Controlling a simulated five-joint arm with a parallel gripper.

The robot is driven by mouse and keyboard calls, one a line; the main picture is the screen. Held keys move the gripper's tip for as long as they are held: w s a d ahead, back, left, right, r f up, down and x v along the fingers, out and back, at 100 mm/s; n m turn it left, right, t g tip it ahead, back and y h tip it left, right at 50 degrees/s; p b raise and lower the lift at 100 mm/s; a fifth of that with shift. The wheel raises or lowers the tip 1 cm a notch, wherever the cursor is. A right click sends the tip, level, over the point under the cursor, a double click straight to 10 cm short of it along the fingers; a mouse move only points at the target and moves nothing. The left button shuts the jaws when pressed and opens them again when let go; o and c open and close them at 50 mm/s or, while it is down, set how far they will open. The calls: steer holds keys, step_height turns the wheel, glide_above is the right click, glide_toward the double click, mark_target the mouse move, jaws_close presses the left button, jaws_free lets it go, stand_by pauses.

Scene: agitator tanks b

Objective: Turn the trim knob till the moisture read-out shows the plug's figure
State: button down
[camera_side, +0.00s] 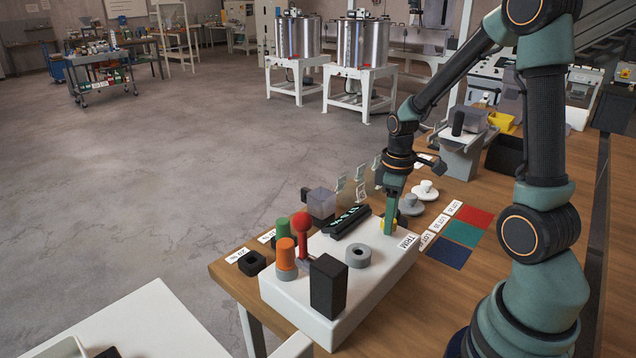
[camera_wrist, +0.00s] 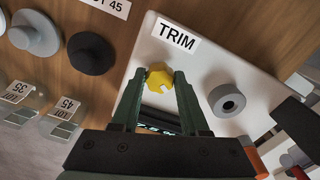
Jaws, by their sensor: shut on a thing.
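The yellow trim knob (camera_wrist: 158,77) sits on the white panel beside the TRIM label (camera_wrist: 176,37). My gripper (camera_wrist: 160,75) is shut on it, one finger on each side, with a pale mark showing on the knob's face. In the side view my gripper (camera_side: 389,228) comes down on the panel from above and the knob is partly hidden behind it.
Grey lidded discs (camera_side: 411,204) and coloured mats (camera_side: 462,233) lie right of the panel.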

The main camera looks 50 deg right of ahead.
steer(key=m, duration=0.4)
steer(key=shift+a+m, duration=0.1)
steer(key=shift+m, duration=2.3)
steer(key=shift+c, duration=2.1)
jaws_free()
steer(key=shift+r, duration=0.15)
step_height(320, 180, up, 12)
